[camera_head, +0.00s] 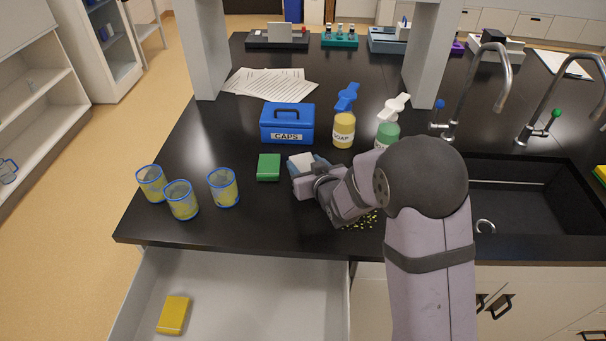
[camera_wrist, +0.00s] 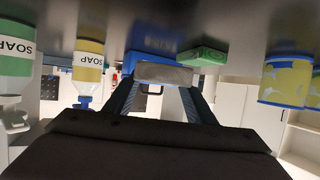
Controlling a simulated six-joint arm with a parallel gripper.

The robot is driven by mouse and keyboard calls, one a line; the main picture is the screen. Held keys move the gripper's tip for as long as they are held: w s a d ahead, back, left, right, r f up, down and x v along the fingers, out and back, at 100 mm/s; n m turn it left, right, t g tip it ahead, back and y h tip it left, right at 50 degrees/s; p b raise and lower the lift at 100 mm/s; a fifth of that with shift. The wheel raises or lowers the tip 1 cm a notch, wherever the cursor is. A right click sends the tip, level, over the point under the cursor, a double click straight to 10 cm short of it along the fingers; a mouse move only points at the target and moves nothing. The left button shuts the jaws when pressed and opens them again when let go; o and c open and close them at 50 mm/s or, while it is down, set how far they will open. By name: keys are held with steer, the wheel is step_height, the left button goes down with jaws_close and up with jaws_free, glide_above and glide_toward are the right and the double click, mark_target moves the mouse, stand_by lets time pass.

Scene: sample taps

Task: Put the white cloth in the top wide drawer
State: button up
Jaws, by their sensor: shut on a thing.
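The white cloth (camera_head: 301,161) is a small pale folded block at my gripper's tips on the black counter, partly hidden by the gripper. It also shows greyish in the wrist view (camera_wrist: 163,74), between the two fingers. My gripper (camera_head: 307,167) is shut on it, low over the counter; I cannot tell whether the cloth touches the surface. It also shows in the wrist view (camera_wrist: 162,88). The top wide drawer (camera_head: 255,290) is pulled open below the counter's front edge. A yellow block (camera_head: 173,314) lies in its left part.
A green block (camera_head: 268,167) lies just left of the gripper. A blue CAPS box (camera_head: 287,124) and two soap bottles (camera_head: 343,130) (camera_head: 387,137) stand behind. Blue-rimmed cups (camera_head: 182,200) stand left. Yellow crumbs (camera_head: 366,220) lie near my arm. The sink (camera_head: 530,200) is right.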

steer(key=shift+f+p, duration=0.35)
steer(key=shift+f, duration=2.05)
steer(key=shift+f, duration=0.1)
steer(key=shift+f, duration=0.15)
steer(key=o, duration=1)
steer(key=shift+r, duration=0.2)
steer(key=shift+r, duration=0.1)
steer(key=shift+o, duration=0.6)
steer(key=b+v, duration=0.2)
steer(key=v, duration=1)
